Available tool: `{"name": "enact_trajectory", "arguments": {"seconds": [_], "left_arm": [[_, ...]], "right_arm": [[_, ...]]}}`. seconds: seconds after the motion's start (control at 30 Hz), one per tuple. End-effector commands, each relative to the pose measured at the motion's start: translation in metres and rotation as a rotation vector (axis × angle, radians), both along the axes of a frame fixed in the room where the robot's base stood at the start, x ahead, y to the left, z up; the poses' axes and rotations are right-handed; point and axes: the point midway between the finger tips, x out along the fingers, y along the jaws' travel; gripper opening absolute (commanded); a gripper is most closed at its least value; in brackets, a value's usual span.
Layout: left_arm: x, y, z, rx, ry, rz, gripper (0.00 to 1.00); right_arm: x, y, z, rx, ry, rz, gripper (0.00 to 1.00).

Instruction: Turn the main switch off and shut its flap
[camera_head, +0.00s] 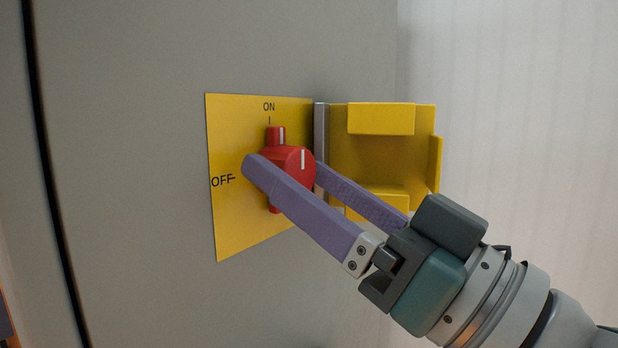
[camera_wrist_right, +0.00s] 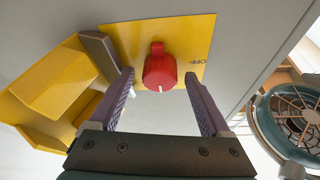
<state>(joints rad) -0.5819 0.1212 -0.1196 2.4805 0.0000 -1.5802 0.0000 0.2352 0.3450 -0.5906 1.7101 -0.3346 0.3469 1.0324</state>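The red main switch (camera_head: 293,165) sits on a yellow plate (camera_head: 228,225) with ON at the top and OFF at the left. Its handle is upright and the white mark points up toward ON. In the right wrist view the switch (camera_wrist_right: 159,72) shows between the fingers. My right gripper (camera_head: 285,170) is open, one purple finger on each side of the knob, with visible gaps in the wrist view. The near finger hides part of the knob and plate. The yellow flap (camera_head: 380,150) stands open to the right on a grey hinge (camera_head: 321,150). My left gripper is not in view.
The plate is on a grey cabinet face (camera_head: 130,120) with a dark vertical seam at the left. The open flap projects close beside my right fingers. In the wrist view a round fan-like grille (camera_wrist_right: 290,110) shows at the right edge.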

Motion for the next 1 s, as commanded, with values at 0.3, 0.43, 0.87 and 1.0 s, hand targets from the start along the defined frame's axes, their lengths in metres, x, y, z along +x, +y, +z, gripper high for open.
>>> {"name": "enact_trajectory", "arguments": {"seconds": [0.3, 0.43, 0.87, 1.0], "left_arm": [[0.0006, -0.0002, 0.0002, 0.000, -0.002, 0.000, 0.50], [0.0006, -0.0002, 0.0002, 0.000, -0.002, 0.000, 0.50], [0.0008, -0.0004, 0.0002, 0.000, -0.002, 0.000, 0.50], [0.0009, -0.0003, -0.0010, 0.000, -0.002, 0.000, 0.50]], "right_arm": [[-0.0002, -0.0003, 0.0000, 0.000, 0.000, 0.000, 0.47], [-0.0003, -0.0004, 0.0000, 0.000, 0.000, 0.000, 0.32], [-0.0003, -0.0004, 0.0000, 0.000, -0.002, 0.000, 0.00], [-0.0001, -0.0006, -0.0004, -0.012, -0.018, 0.000, 0.00]]}}
